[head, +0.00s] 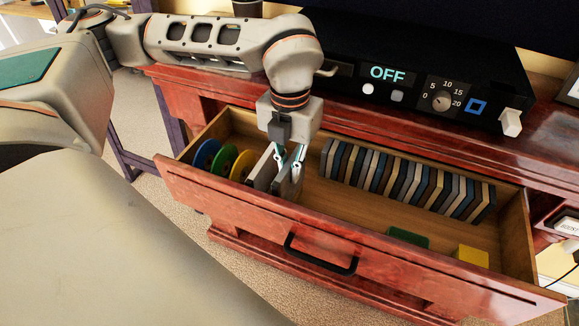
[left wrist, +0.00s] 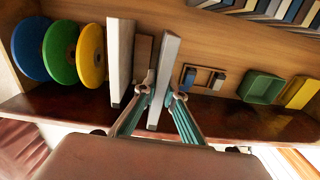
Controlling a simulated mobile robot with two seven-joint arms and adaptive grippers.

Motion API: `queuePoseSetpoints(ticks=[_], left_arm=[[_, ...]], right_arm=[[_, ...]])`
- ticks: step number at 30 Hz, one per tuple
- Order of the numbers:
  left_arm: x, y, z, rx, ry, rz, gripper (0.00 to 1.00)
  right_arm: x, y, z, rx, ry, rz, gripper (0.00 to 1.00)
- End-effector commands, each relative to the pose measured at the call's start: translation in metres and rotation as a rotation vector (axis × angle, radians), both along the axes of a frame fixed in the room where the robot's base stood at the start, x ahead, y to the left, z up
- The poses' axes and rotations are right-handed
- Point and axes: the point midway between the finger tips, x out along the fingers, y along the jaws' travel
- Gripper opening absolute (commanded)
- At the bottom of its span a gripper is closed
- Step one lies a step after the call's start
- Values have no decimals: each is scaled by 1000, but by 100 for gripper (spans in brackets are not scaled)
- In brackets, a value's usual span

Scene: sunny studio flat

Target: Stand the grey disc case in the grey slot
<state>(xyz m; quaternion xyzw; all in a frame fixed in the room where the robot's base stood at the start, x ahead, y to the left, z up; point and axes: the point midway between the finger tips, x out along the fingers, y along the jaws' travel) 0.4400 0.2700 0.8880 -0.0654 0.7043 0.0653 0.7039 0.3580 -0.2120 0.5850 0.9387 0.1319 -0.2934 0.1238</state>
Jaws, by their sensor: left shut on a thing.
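My left gripper (head: 291,160) reaches down into the open drawer and is shut on a light grey disc case (head: 289,187). In the left wrist view, the case (left wrist: 168,58) stands on edge between the two teal fingers. Another pale grey upright panel (head: 262,171) stands to its left, apart from it, with a brown piece (left wrist: 143,55) between them. To its right on the drawer floor is a low brown frame with a blue end and a grey end (left wrist: 218,80). I cannot tell which part is the grey slot. My right gripper is not in view.
Blue, green and yellow discs (head: 242,165) stand at the drawer's left end. A row of several cases (head: 400,180) stands along the back. A green box (head: 408,237) and a yellow box (head: 471,257) lie at the front right. The drawer front (head: 230,205) borders the near side.

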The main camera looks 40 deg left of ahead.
Motion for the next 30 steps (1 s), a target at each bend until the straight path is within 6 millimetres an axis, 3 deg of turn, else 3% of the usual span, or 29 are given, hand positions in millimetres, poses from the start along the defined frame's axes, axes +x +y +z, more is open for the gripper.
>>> queuePoseSetpoints(ticks=[8, 17, 30], left_arm=[[0, 0, 4, 0, -3, 0, 0], [2, 0, 26, -1, -9, 2, 0], [1, 0, 52, -1, -6, 0, 0]], right_arm=[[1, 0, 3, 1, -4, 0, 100], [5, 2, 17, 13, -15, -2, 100], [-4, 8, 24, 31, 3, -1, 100]])
